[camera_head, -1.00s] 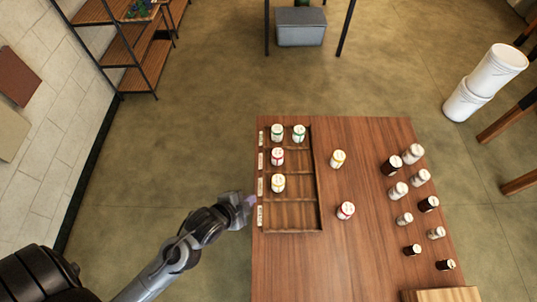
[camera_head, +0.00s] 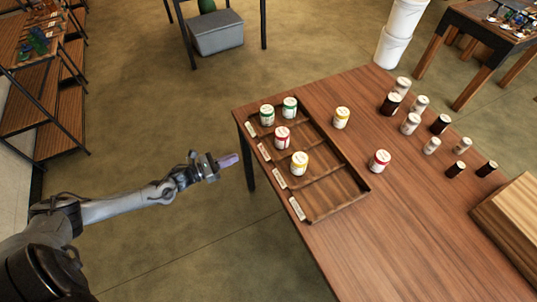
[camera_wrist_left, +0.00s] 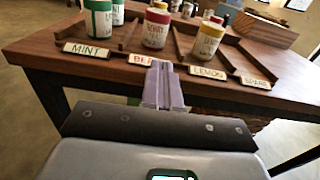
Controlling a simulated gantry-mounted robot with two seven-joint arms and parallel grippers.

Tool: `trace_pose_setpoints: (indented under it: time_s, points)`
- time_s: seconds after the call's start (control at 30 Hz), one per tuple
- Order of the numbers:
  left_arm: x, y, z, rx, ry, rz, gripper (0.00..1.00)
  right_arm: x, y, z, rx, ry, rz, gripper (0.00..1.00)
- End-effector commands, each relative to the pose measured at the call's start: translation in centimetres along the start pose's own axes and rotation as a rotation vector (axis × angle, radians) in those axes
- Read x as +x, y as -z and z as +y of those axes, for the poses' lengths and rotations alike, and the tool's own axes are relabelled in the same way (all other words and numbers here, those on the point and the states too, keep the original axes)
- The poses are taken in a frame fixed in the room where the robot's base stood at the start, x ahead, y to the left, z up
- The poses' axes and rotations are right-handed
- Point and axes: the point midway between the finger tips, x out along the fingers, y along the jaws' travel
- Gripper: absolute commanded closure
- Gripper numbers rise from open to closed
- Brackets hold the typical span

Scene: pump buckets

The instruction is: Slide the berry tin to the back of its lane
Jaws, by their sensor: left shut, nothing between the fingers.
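The berry tin (camera_head: 282,138), white with a red lid, stands upright in its lane at the label end of the wooden rack (camera_head: 337,208). The lane behind it is empty. It also shows in the left wrist view (camera_wrist_left: 156,28), behind the berry label (camera_wrist_left: 140,59), which my fingers partly cover. My left gripper (camera_head: 228,160) is shut and empty, off the table's left edge and apart from the tin. In the left wrist view its pale purple fingers (camera_wrist_left: 163,85) point toward the berry lane. My right gripper is not in view.
A lemon tin (camera_head: 299,162) stands in the adjacent lane; two mint tins (camera_head: 267,115) fill the other side. The lane nearest the front is empty. A loose yellow-lidded tin (camera_head: 341,118) and red-lidded tin (camera_head: 379,160) stand beyond the rack. Several jars stand farther right.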

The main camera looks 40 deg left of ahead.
Motion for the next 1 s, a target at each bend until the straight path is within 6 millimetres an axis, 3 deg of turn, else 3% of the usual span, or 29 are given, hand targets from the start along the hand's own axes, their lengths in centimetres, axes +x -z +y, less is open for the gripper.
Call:
trace_pose_setpoints:
  time_s: [0.03, 0.1, 0.37, 0.8, 1.0]
  points:
    - [0.3, 0.3, 0.6, 0.016, 0.004, -0.005, 1.00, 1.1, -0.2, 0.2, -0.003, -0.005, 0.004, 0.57]
    - [0.7, 0.1, 1.0, 0.026, 0.004, -0.012, 1.00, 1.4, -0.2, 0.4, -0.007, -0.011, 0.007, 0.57]
    - [2.9, -0.5, 1.2, 0.029, 0.003, -0.024, 1.00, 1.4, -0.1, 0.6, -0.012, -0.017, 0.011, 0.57]
    - [10.7, -0.6, 1.1, 0.027, 0.003, -0.024, 1.00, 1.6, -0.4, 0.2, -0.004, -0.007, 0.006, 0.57]
    - [13.4, -0.6, 1.0, 0.026, 0.003, -0.022, 1.00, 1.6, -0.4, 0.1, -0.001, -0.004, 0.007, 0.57]
